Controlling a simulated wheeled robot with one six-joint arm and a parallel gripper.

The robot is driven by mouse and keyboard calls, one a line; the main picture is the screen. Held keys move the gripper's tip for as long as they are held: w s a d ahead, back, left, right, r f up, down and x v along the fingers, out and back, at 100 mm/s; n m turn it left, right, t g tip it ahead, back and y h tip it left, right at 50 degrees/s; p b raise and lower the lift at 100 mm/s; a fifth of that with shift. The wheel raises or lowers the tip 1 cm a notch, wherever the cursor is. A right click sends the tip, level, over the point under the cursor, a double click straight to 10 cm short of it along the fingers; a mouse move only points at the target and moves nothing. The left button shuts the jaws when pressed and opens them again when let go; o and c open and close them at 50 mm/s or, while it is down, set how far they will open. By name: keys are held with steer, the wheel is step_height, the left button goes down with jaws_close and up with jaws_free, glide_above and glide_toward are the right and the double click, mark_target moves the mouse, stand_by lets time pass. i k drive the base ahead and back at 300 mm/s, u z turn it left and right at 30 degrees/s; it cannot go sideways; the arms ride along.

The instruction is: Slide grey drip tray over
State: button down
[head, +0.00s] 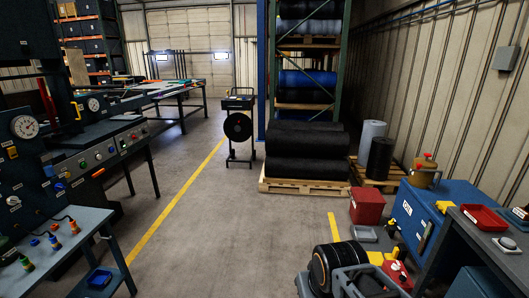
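A small flat grey piece that looks like the grey drip tray (363,234) lies on the floor at the lower right. It sits just in front of a red box (367,206) and left of a blue machine (415,222). It is small in the picture, so I cannot tell whether it holds anything or whether it touches the red box. My gripper is not clearly visible in the head view, so its place relative to the tray is hidden.
A black drum-like unit (338,264) and grey tubular frame (370,286) stand at the bottom, near the tray. A workbench with a red tray (484,218) is at right. A pallet of black rolls (305,188) stands behind. The floor (240,240) at centre is clear.

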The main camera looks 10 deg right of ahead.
mark_target(363, 233)
steer(key=z, duration=0.15)
steer(key=i, duration=2.3)
steer(key=z, duration=0.75)
steer(key=i, duration=2.3)
steer(key=z, duration=0.75)
steer(key=i, duration=0.5)
